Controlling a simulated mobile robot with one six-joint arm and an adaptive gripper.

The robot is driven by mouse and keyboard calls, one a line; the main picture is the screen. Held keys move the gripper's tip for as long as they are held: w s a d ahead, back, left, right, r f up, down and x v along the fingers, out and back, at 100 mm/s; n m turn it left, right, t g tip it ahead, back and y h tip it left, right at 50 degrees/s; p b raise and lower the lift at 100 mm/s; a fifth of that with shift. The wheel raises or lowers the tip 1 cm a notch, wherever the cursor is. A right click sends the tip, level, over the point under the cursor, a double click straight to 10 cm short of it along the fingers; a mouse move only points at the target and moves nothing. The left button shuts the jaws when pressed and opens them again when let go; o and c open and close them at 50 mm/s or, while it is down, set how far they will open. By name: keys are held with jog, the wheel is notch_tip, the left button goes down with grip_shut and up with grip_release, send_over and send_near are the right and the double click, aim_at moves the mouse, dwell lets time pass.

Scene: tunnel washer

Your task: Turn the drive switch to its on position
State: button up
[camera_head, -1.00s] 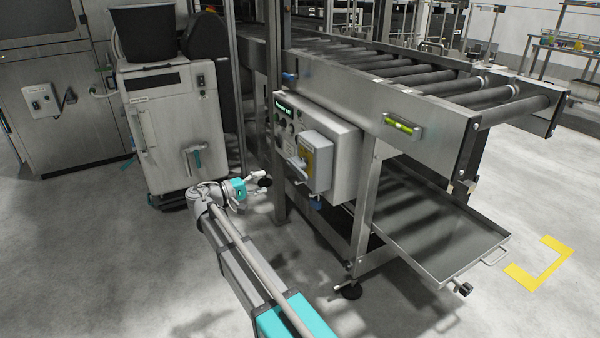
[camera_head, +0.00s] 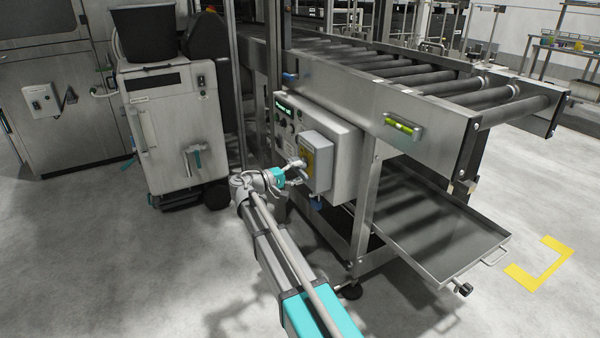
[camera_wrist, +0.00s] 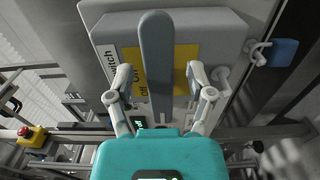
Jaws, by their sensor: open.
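The drive switch is a grey box (camera_head: 320,146) with a yellow label plate, mounted on the front of a control panel under the roller conveyor. In the wrist view its long grey lever handle (camera_wrist: 157,55) stands up the middle of the picture, over the yellow plate (camera_wrist: 186,60) with partly hidden "Off" lettering. My gripper (camera_wrist: 160,80) is open, with one finger on each side of the handle and a gap on both sides. In the head view my gripper (camera_head: 298,173) is at the front of the switch box; its fingertips are partly hard to make out.
The control panel (camera_head: 346,150) has a lit green display (camera_head: 285,108). A blue padlock (camera_wrist: 282,52) hangs beside the switch box. A red emergency button (camera_wrist: 34,135) shows at lower left. A conveyor leg (camera_head: 364,210) and drip tray (camera_head: 440,240) stand right.

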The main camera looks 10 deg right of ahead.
jog(key=shift+w+d, duration=0.15)
jog(key=shift+d, duration=0.2)
grip_shut()
